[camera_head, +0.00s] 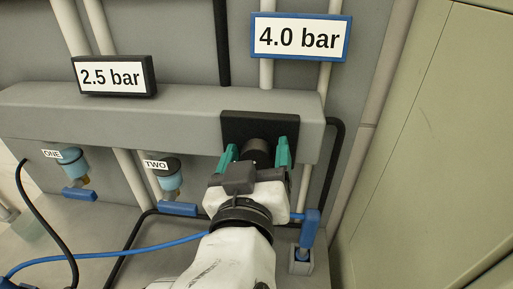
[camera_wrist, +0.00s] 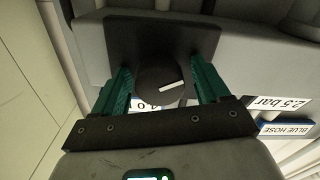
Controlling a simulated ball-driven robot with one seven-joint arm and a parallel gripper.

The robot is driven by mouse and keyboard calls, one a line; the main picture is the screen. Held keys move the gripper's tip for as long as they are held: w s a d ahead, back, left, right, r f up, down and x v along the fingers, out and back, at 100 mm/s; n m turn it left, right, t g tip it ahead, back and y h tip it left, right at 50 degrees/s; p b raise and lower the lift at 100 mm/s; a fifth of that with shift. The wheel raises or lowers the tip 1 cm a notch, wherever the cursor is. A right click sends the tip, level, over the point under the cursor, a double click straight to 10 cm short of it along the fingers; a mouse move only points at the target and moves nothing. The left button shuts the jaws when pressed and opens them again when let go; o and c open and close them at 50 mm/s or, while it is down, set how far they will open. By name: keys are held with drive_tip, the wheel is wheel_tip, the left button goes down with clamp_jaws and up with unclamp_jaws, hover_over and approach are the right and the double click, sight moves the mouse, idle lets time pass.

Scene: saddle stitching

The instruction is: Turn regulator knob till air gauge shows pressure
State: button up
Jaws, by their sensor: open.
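The round black regulator knob (camera_head: 258,150) sits on a square black plate (camera_head: 236,125) at the right end of the grey beam. In the wrist view the knob (camera_wrist: 160,86) carries a white pointer mark, slanted slightly up to the right. My gripper (camera_head: 256,155) is open, with one teal finger on each side of the knob, as its fingers (camera_wrist: 165,88) also show in the wrist view. I cannot tell whether either finger touches the knob. A 4.0 bar sign (camera_head: 300,38) and a 2.5 bar sign (camera_head: 113,75) are in view. No gauge dial is visible.
A blue hose (camera_head: 110,254) crosses below. A blue-handled valve (camera_head: 309,230) stands right of my arm. A greenish panel (camera_head: 430,150) bounds the right side.

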drive_tip(key=c, duration=1)
drive_tip(key=shift+c, duration=0.2)
drive_tip(key=shift+f+b, duration=0.15)
drive_tip(key=shift+b, duration=0.5)
drive_tip(key=shift+f+m+b, duration=0.1)
drive_tip(key=shift+m+b, duration=0.7)
drive_tip(key=shift+b, duration=0.25)
drive_tip(key=m+b, duration=0.2)
drive_tip(key=b, duration=0.2)
drive_tip(key=m+b, duration=0.3)
drive_tip(key=b, duration=0.1)
drive_tip(key=shift+m, duration=0.3)
drive_tip(key=shift+r+m+b, duration=0.3)
drive_tip(key=shift+m+b, duration=1)
drive_tip(key=shift+b, duration=0.35)
